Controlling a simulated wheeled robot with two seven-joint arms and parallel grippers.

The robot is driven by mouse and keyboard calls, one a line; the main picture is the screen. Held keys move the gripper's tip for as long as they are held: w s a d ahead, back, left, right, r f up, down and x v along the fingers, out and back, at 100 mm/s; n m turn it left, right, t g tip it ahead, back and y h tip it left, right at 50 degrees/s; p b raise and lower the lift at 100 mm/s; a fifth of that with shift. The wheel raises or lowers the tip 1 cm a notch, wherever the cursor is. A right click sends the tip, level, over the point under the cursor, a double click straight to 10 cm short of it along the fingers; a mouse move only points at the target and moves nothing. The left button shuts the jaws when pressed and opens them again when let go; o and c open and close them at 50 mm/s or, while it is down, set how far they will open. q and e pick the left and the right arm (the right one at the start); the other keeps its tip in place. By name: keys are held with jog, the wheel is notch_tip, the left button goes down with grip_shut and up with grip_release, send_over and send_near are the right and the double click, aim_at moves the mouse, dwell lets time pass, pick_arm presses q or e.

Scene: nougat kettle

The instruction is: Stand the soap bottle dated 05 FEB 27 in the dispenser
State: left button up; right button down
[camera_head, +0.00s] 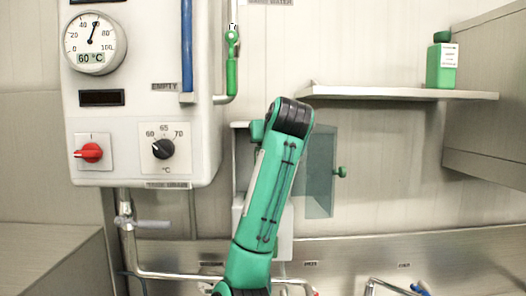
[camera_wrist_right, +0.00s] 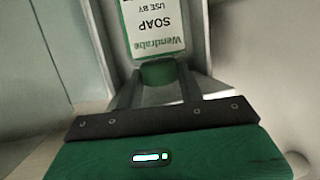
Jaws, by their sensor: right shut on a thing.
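A white dispenser (camera_head: 241,190) hangs on the back wall, mostly hidden behind my right arm. Its see-through teal door (camera_head: 320,175) stands open to the right, with a green knob. In the right wrist view my right gripper (camera_wrist_right: 158,84) is shut on the green cap of a soap bottle (camera_wrist_right: 154,28). Its white label reads Wendrabe, SOAP, USE BY; the date is cut off by the frame edge. Pale walls flank the bottle on both sides, seemingly the dispenser's. Whether its base touches the floor is hidden. My left gripper is out of view.
Another green soap bottle (camera_head: 441,68) stands on the wall shelf (camera_head: 390,94) at right; its date is too small to read. A white heater (camera_head: 140,120) with gauge, knobs and pipes is on the left. A grey cabinet (camera_head: 490,100) bounds the right side.

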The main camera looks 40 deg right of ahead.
jog(key=w+d+f, duration=0.1)
jog(key=w+d+f+b, duration=0.1)
jog(key=w+f, duration=0.1)
jog(key=shift+w, duration=0.3)
jog(key=shift+s+r, duration=0.1)
jog(key=shift+r, duration=0.05)
jog(key=c, duration=0.9)
grip_release()
jog(key=shift+f, duration=0.2)
